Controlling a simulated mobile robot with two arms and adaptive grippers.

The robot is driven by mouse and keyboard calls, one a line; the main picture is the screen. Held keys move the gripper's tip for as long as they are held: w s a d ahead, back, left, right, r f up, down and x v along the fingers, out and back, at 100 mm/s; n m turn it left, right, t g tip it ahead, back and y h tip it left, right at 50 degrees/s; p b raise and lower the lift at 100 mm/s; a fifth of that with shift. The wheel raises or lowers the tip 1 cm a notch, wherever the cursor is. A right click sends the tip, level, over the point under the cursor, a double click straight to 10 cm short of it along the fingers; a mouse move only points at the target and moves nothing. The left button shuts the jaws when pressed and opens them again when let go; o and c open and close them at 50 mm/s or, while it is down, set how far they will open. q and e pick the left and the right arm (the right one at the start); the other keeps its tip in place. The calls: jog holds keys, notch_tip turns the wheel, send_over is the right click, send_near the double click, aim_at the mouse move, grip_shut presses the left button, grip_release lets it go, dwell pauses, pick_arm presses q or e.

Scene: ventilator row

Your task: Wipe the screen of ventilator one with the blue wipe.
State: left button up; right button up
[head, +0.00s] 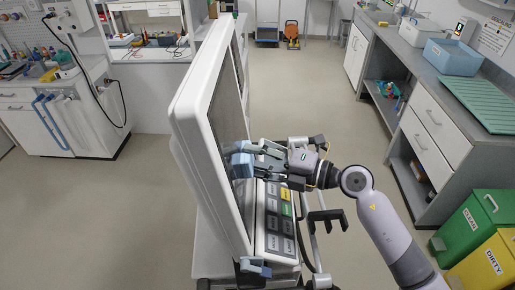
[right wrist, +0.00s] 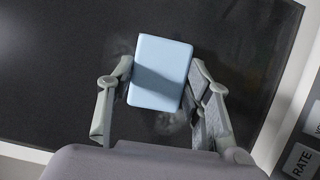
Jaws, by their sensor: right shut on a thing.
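The ventilator (head: 195,120) stands in the middle of the head view, its dark screen (head: 228,105) seen at a steep angle. My right gripper (head: 256,160) reaches in from the right and is shut on the blue wipe (head: 238,163), a small light-blue block. In the right wrist view the wipe (right wrist: 160,72) sits between the two fingers, in front of the dark screen (right wrist: 50,75). It looks at or very near the glass; contact cannot be told for sure. Faint greyish smudges show on the screen around the wipe. My left gripper is out of view.
A labelled key panel (head: 280,215) juts out below the screen, close under my gripper. A rail with a black hook (head: 328,218) stands right of it. Green (head: 470,222) and yellow (head: 490,262) bins and a counter line the right side.

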aim_at(238, 173)
jog(key=shift+s+p, duration=1.2)
jog(key=shift+s, duration=0.2)
jog(key=shift+s+p, duration=0.5)
jog(key=shift+s, duration=1.7)
jog(key=shift+a+r, duration=0.1)
jog(key=shift+r, duration=0.85)
jog(key=w+b, duration=0.2)
jog(key=w, duration=0.8)
jog(key=shift+w+a, duration=0.2)
jog(key=shift+w, duration=0.15)
